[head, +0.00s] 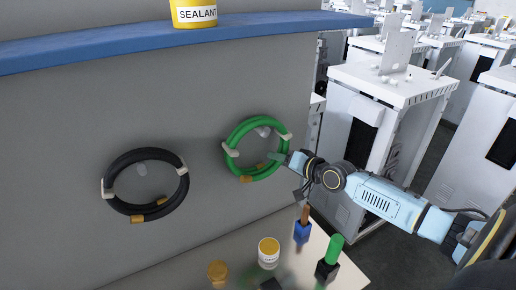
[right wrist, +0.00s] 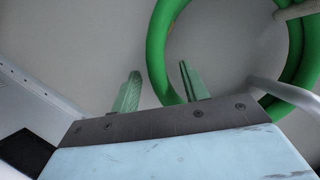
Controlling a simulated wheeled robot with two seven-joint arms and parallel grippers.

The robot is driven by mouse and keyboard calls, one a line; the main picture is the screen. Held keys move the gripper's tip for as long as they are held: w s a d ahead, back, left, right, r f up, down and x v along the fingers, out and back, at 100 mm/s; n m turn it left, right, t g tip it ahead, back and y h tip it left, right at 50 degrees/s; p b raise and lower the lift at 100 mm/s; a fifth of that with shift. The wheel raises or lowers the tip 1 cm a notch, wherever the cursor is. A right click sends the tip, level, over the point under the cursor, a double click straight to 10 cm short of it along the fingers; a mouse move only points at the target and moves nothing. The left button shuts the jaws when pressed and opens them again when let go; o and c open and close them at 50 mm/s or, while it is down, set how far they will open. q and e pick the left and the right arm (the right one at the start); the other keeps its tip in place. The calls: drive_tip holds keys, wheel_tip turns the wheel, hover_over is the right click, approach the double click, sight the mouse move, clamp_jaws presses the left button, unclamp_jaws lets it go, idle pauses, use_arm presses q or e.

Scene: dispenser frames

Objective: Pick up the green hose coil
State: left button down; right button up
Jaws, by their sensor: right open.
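The green hose coil (head: 240,129) hangs on pale hooks on the grey panel in the head view, with a brass-coloured end at its bottom. My right gripper (head: 276,157) reaches in from the right, at the coil's lower right side. In the right wrist view the right gripper (right wrist: 158,78) is open, with its two fingertips apart. The coil's near strand (right wrist: 155,50) shows between and beyond the tips, closer to the right finger. I cannot tell whether the fingers touch it. My left gripper is out of view.
A black hose coil (head: 112,178) hangs to the left on the same panel. A blue shelf (head: 110,43) above holds a yellow sealant tub (head: 194,14). Below, a pale counter carries a white-and-yellow tub (head: 268,254), a green-handled tool (head: 333,249) and a blue-based brush-like item (head: 302,231).

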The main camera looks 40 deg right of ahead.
drive_tip(key=shift+x, duration=1.1)
clamp_jaws()
drive_tip(key=shift+r, duration=0.15)
